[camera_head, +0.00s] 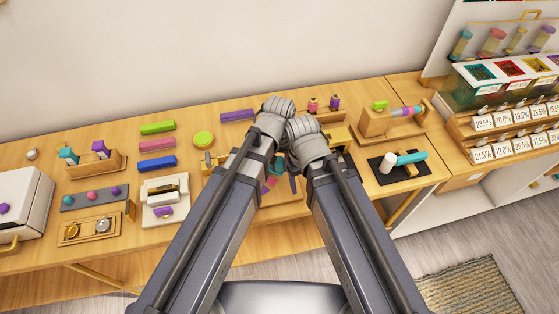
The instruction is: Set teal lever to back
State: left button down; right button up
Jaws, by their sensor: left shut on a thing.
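My left gripper (276,170) is low between my two forearms, over the middle of the table. It is shut on a small teal part, which I take to be the teal lever (280,164). The arms hide most of this lever and its base, so I cannot tell its tilt. A pink piece (270,183) shows just below it. My right arm's wrist is beside the left one, and its fingers are hidden behind the arm links.
A wooden stand with teal and purple tops (95,166) is at the left, near a white box (28,205). Green, pink and blue blocks lie left of my arms. A teal cylinder (411,158) rests on a black mat at the right.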

pick_arm(q)
jog(key=shift+w, duration=0.1)
jog(key=shift+w+d+n, duration=0.25)
jog(key=shift+w+n, duration=0.35)
jog(key=shift+w, duration=0.15)
jog(key=w+n, duration=0.3)
jog(key=shift+w+d, duration=0.15)
jog(key=shift+w+n, duration=0.8)
jog(key=shift+w, duration=0.15)
jog(key=shift+w+a, duration=0.25)
jog(key=shift+w, duration=0.35)
jog(key=c, duration=0.5)
grip_release()
jog(key=shift+r, duration=0.1)
pick_arm(e)
jog(key=shift+r, duration=0.1)
